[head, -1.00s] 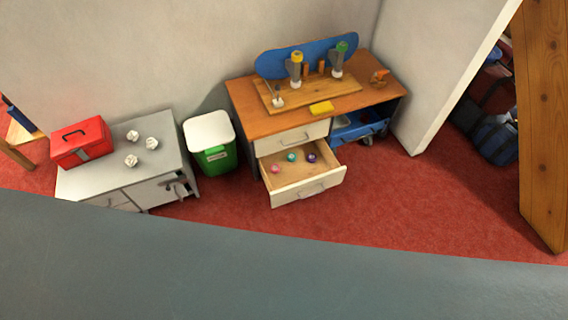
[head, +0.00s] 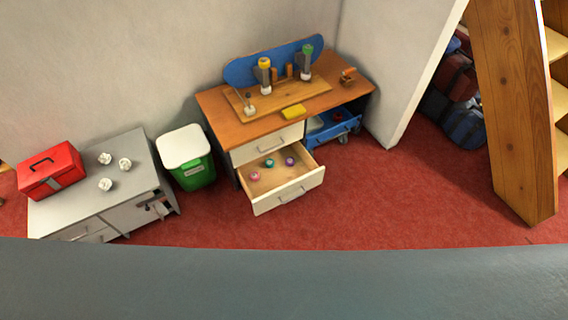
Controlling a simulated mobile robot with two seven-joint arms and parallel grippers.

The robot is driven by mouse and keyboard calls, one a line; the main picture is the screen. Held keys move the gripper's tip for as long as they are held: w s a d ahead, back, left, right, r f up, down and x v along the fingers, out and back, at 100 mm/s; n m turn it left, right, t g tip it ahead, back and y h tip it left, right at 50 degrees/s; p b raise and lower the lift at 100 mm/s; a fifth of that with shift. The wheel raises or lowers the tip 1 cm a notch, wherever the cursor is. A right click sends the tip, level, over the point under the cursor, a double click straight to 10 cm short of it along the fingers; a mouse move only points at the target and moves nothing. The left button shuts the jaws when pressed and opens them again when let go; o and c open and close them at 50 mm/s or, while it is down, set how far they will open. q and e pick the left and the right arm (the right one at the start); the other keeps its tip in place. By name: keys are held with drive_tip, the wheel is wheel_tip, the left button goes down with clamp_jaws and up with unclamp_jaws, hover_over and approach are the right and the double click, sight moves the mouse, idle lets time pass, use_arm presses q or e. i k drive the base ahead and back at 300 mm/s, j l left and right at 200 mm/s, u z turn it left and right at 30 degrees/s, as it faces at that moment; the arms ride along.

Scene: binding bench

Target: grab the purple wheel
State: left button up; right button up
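The purple wheel (head: 290,161) lies in the open lower drawer (head: 291,192) of the wooden-topped bench. It is the rightmost of three small wheels there. A teal wheel (head: 269,163) lies to its left, and a pink wheel (head: 255,175) lies nearer the drawer's left side. The wheels are apart from one another. Neither of my grippers shows in the head view.
The bench (head: 225,121) carries a blue skateboard deck, bottles and a yellow block (head: 293,112). A green bin (head: 196,172) and a grey cabinet (head: 70,203) stand left. A leaning wooden shelf (head: 515,120) stands right. Red carpet in front is clear.

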sight(289, 161)
drive_tip(key=i+l+u, duration=0.1)
drive_tip(key=i+l, duration=0.2)
drive_tip(key=i+l+u, duration=0.1)
drive_tip(key=i+l, duration=0.15)
drive_tip(key=i+l+u, duration=0.15)
drive_tip(key=i+l, duration=0.15)
drive_tip(key=i+l+u, duration=0.1)
drive_tip(key=i+l, duration=0.15)
drive_tip(key=l, duration=0.2)
drive_tip(key=i+l+u, duration=0.1)
drive_tip(key=l, duration=0.3)
drive_tip(key=i+l+u, duration=0.1)
drive_tip(key=i+l, duration=0.25)
drive_tip(key=i+l+u, duration=0.15)
drive_tip(key=l, duration=0.35)
drive_tip(key=i+l+u, duration=0.1)
drive_tip(key=i+l, duration=0.15)
drive_tip(key=l, duration=0.2)
